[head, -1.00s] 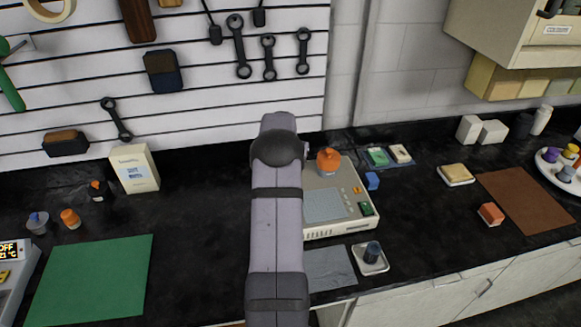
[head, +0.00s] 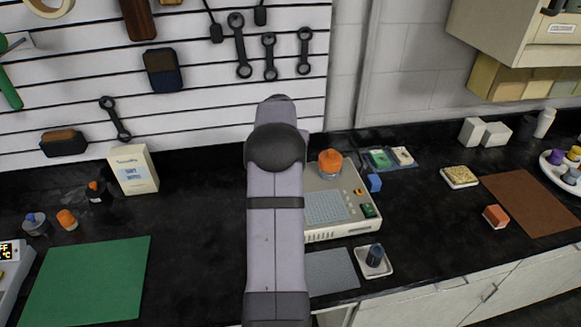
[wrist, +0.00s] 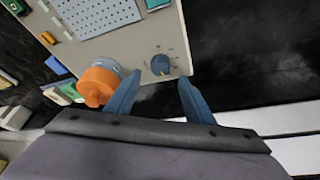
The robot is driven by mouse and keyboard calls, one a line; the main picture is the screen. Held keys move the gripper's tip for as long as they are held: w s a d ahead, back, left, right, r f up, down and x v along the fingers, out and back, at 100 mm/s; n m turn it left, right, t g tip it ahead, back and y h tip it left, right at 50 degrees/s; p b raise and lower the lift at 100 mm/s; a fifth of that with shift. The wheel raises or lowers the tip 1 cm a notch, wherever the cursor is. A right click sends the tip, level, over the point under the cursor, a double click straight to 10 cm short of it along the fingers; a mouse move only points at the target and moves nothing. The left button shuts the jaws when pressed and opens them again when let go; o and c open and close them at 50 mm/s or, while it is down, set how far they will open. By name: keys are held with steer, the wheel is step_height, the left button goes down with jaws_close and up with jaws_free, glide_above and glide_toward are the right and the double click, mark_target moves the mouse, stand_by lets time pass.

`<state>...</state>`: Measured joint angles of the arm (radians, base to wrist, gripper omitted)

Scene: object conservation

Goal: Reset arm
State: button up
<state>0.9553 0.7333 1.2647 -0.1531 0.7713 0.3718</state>
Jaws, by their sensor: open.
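My gripper (wrist: 158,92) shows in the wrist view with its two blue fingers apart and nothing between them. It is above the back edge of a beige device, near a dark blue knob (wrist: 160,65) on that device. In the head view my own arm hides the gripper and the left part of the device (head: 325,236). An orange-capped container (head: 330,162) stands on the device. It also shows in the wrist view (wrist: 97,86), left of the fingers.
A blue block (head: 374,183) is right of the device. A white dish (head: 386,267) holds a dark blue item. A green mat (head: 88,280) lies at left, a brown mat (head: 530,205) at right. A white box (head: 134,170) stands near the pegboard wall.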

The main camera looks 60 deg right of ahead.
steer(key=shift+s+a+r, duration=0.1)
steer(key=shift+a+r, duration=0.15)
steer(key=shift+r, duration=0.3)
steer(key=w+a+n+y, duration=0.1)
steer(key=w+a+n, duration=0.2)
steer(key=a, duration=1)
steer(key=w+a+n+y, duration=0.1)
steer(key=w+a+n, duration=0.2)
steer(key=a, duration=1)
steer(key=s+a+f+n+g+y, duration=0.15)
steer(key=s+a+n, duration=0.25)
steer(key=s+a, duration=0.6)
steer(key=s+a+f+n+y, duration=0.1)
steer(key=s+a+f+n, duration=0.45)
steer(key=a, duration=0.95)
steer(key=a+f+m+t+y+b, duration=0.1)
steer(key=a+f+m+b, duration=0.2)
steer(key=f+b, duration=1.5)
steer(key=a+f+m+y+b, duration=0.2)
steer(key=a+f+m+b, duration=0.15)
steer(key=f+b, duration=1.5)
steer(key=s+d+f+n+h+b, duration=0.1)
steer(key=d+f+n+h+b, duration=0.2)
steer(key=f+b, duration=1.5)
steer(key=d+n+g+b, duration=0.1)
steer(key=d+n+b, duration=0.1)
steer(key=d+b, duration=0.1)
steer(key=shift+d+f, duration=0.25)
steer(key=shift+d, duration=0.15)
